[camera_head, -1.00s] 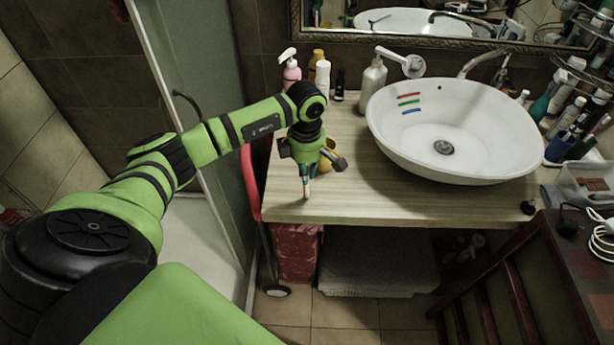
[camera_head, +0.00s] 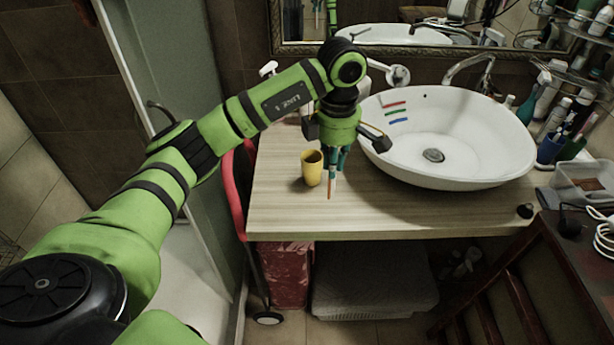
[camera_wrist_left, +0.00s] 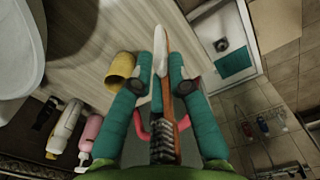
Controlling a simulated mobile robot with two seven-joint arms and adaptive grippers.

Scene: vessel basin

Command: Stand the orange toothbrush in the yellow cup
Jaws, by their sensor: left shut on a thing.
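The yellow cup (camera_head: 312,168) stands upright on the wooden counter, left of the basin. It also shows in the left wrist view (camera_wrist_left: 120,71), left of the fingers. My left gripper (camera_head: 336,166) points down just right of the cup. Its teal fingers (camera_wrist_left: 160,72) are shut on the orange toothbrush (camera_head: 331,188). In the left wrist view the toothbrush (camera_wrist_left: 161,48) runs between the fingers, with its bristles towards the palm and its pale handle end pointing away. In the head view it hangs about upright, beside the cup and apart from it. My right gripper is not in view.
The white basin (camera_head: 445,160) fills the counter's right part, with coloured strips on its inner wall. Bottles, including a pink one (camera_wrist_left: 91,130), stand at the back. The wooden counter (camera_head: 280,212) is clear in front of the cup.

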